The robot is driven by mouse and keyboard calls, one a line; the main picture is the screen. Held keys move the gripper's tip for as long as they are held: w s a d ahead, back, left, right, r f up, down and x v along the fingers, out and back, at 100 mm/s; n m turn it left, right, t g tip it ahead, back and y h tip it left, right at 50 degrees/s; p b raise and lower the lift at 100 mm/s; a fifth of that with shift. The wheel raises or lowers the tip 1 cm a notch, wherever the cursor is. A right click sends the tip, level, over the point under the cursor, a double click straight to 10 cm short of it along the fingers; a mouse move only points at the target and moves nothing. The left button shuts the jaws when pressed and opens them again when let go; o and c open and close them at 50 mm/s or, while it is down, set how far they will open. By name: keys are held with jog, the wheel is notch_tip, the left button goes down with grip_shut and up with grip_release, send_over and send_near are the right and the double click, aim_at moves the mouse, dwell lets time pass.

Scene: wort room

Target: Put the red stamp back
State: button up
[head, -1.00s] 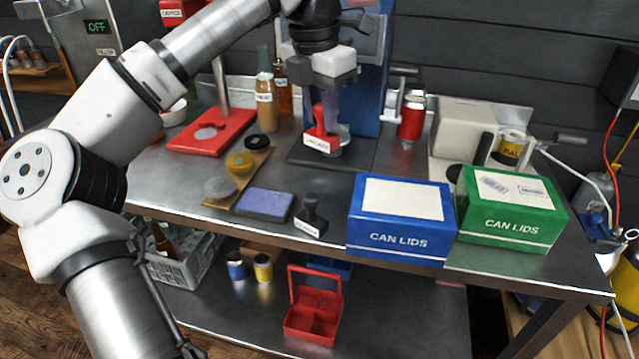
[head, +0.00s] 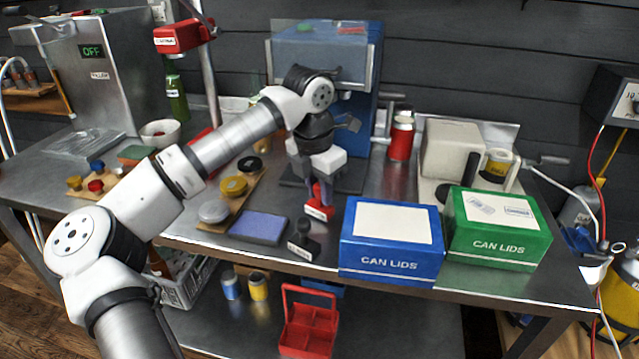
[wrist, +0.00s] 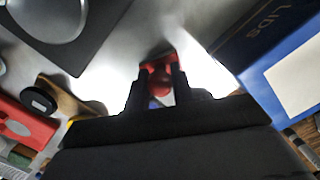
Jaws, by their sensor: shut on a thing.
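The red stamp (head: 320,207) is upright under my gripper (head: 318,184), low over the bench and left of the blue box. My gripper is shut on its handle; in the wrist view the red stamp (wrist: 158,72) shows between the two dark fingers (wrist: 160,85). I cannot tell whether its base touches the bench. A black stamp (head: 303,243) stands in front of it near the bench edge. A purple ink pad (head: 258,227) lies to the left of the black stamp.
A blue CAN LIDS box (head: 391,262) stands close on the right, with a green CAN LIDS box (head: 497,248) beyond it. A wooden strip with round lids (head: 233,187) lies to the left. A blue machine (head: 350,110) stands behind. A red can (head: 401,140) stands behind the blue box.

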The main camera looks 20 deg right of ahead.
aim_at(314, 209)
jog(key=shift+f, duration=0.2)
jog(key=o, duration=0.8)
notch_tip(314, 209, up, 12)
jog(key=a+b, duration=0.1)
jog(key=shift+s+a+r, duration=0.15)
jog(key=shift+s, duration=0.15)
